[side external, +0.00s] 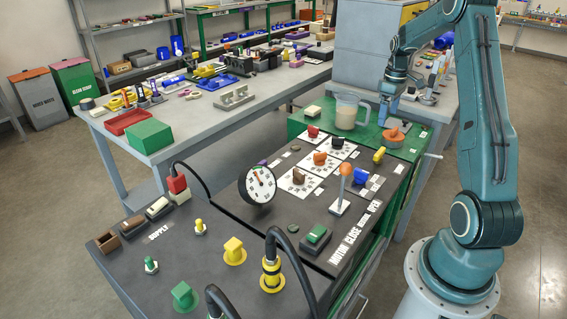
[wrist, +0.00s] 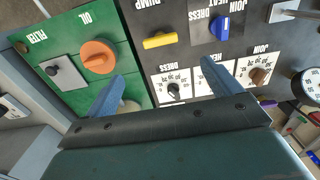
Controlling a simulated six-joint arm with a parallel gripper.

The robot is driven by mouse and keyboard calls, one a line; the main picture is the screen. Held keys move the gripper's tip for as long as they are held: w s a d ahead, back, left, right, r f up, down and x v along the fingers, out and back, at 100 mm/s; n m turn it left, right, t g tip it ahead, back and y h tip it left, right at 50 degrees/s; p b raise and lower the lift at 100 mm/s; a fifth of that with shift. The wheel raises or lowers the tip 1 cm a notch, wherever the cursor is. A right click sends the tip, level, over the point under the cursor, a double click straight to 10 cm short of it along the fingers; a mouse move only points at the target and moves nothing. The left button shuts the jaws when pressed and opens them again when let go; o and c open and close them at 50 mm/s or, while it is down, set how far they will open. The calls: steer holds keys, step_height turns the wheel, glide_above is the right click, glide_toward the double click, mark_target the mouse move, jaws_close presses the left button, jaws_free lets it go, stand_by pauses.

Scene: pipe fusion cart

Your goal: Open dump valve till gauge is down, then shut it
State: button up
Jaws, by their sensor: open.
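The yellow dump valve handle (side external: 379,155) is a short bar on the dark panel near the green section. In the wrist view the yellow handle (wrist: 160,41) lies next to the DUMP label (wrist: 150,4), beyond my fingertips. The round white gauge (side external: 258,185) stands upright on the panel; its needle seems to point upward, but its reading is too small to tell. Part of the gauge (wrist: 308,82) shows at the wrist view's right edge. My gripper (side external: 386,114) is above the green section, and in the wrist view my gripper (wrist: 164,72) is open and empty, apart from the handle.
An orange oil filter knob (wrist: 97,56) is left of the yellow handle and a blue knob (wrist: 219,27) is right of it. A clear jug (side external: 347,112) stands on the green top. An orange-topped lever (side external: 345,170) and black hoses (side external: 290,262) rise nearer the camera.

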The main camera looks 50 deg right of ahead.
mark_target(380, 151)
steer(key=shift+f, duration=6.85)
steer(key=c, duration=1)
